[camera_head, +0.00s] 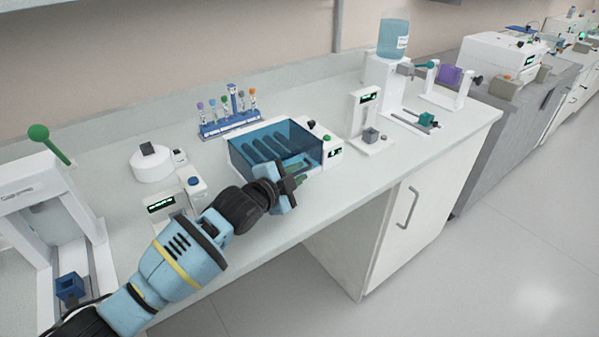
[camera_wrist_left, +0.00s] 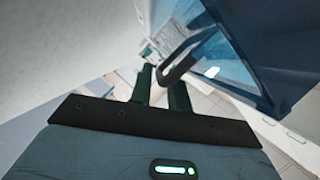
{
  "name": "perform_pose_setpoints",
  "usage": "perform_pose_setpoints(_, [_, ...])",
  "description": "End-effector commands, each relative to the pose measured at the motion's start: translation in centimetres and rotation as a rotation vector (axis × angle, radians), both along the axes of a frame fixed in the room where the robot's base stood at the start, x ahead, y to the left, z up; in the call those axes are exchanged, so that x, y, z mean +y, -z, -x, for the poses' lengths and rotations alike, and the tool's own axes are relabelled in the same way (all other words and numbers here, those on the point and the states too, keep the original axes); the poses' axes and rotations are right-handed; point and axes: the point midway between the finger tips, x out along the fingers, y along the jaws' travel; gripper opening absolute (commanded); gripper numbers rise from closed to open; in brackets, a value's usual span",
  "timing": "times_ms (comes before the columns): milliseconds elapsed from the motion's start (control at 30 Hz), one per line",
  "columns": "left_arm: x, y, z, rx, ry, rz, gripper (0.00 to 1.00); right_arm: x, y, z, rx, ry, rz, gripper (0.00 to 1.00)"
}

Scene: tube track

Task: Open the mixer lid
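The mixer (camera_head: 333,150) is a white bench unit with a transparent blue lid (camera_head: 262,142) over a row of dark rollers. The lid looks down over the rollers. In the left wrist view, the blue lid (camera_wrist_left: 262,45) fills the upper right, with a dark bent handle (camera_wrist_left: 180,62) at its edge. My left gripper (camera_head: 298,170) is at the front right of the lid. In the left wrist view its two fingers (camera_wrist_left: 161,88) are apart, with the handle's near end at the gap between their tips. Contact cannot be told. My right gripper is not in view.
A blue rack (camera_head: 230,125) of colour-capped tubes stands behind the mixer. A white round device (camera_head: 152,165) stands left, and a small white device (camera_head: 370,138) right. A bottle dispenser (camera_head: 393,40) is further right. The bench front edge runs just below the gripper.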

Motion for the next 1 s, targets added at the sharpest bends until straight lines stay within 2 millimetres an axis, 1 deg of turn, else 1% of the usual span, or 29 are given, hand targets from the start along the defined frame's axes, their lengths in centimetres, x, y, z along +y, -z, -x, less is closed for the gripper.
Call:
perform_pose_setpoints(100, [-0.57, 0.32, -0.73, 0.003, 0.001, 0.001, 0.18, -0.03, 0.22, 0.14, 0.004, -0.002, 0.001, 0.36])
perform_pose_setpoints(200, [-0.76, 0.39, -1.03, 0.002, 0.0, 0.0, 0.18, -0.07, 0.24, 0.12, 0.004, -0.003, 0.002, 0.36])
perform_pose_setpoints(500, [-0.83, 0.32, -1.17, -0.001, 0.0, -0.001, 0.18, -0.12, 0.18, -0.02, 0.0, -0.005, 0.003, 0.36])
perform_pose_setpoints(533, [-0.83, 0.32, -1.17, -0.001, 0.0, -0.001, 0.17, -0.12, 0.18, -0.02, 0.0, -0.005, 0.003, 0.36])
perform_pose_setpoints(667, [-0.82, 0.33, -1.16, 0.0, 0.0, 0.0, 0.0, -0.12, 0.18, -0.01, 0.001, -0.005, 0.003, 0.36])
perform_pose_setpoints(1000, [-0.81, 0.29, -1.19, 0.001, 0.0, 0.0, 0.0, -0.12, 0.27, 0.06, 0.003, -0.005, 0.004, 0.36])
